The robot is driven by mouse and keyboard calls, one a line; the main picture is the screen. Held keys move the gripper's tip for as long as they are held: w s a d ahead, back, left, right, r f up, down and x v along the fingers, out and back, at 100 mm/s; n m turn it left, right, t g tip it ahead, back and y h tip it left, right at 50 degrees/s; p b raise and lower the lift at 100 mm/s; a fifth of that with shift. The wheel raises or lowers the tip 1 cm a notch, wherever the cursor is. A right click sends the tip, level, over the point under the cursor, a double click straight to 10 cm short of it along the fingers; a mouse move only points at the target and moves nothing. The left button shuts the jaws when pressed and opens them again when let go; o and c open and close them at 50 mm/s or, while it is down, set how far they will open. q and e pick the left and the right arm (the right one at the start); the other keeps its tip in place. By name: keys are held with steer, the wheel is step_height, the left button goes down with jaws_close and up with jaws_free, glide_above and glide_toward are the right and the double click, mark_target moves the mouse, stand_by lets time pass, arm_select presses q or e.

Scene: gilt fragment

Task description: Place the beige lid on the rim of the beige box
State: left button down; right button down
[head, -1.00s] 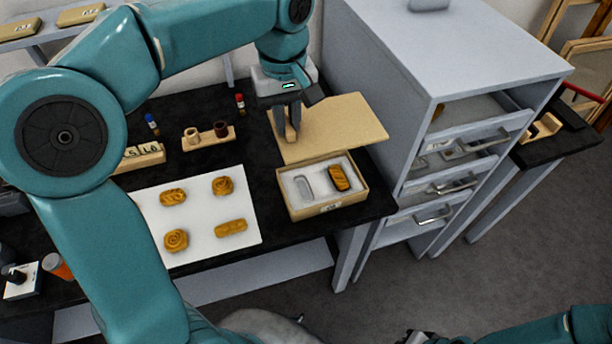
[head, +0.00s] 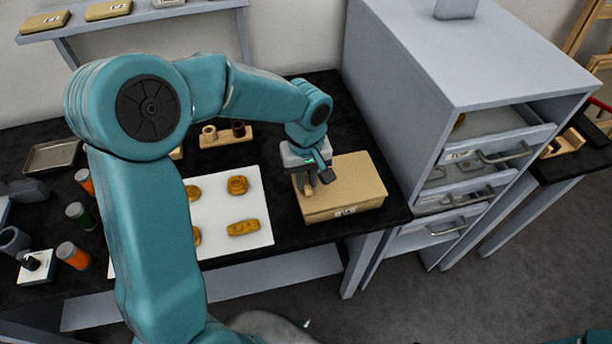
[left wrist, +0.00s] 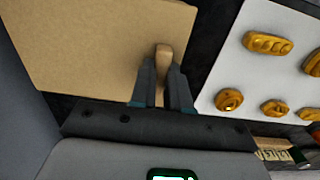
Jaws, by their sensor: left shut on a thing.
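The beige lid (head: 352,180) lies over the beige box (head: 346,211), whose labelled front wall shows below the lid's front edge. The lid looks level and lined up with the box, and it hides the inside. I cannot tell whether it rests fully on the rim. My left gripper (head: 309,184) is shut on the wooden grip at the lid's left side. In the left wrist view the lid (left wrist: 85,45) fills the upper left, and the fingers (left wrist: 163,85) hold its grip (left wrist: 162,58). My right gripper is out of view.
A white sheet (head: 262,215) with several gilt ornaments lies left of the box. A grey drawer cabinet (head: 440,110) stands close on the right. A wooden block with small pots (head: 225,138) is behind.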

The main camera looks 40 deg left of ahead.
arm_select(q)
steer(key=shift+s+d, duration=0.1)
steer(key=c, duration=1.1)
jaws_free()
steer(key=shift+f, duration=0.1)
step_height(320, 180, up, 12)
steer(key=shift+r, duration=0.2)
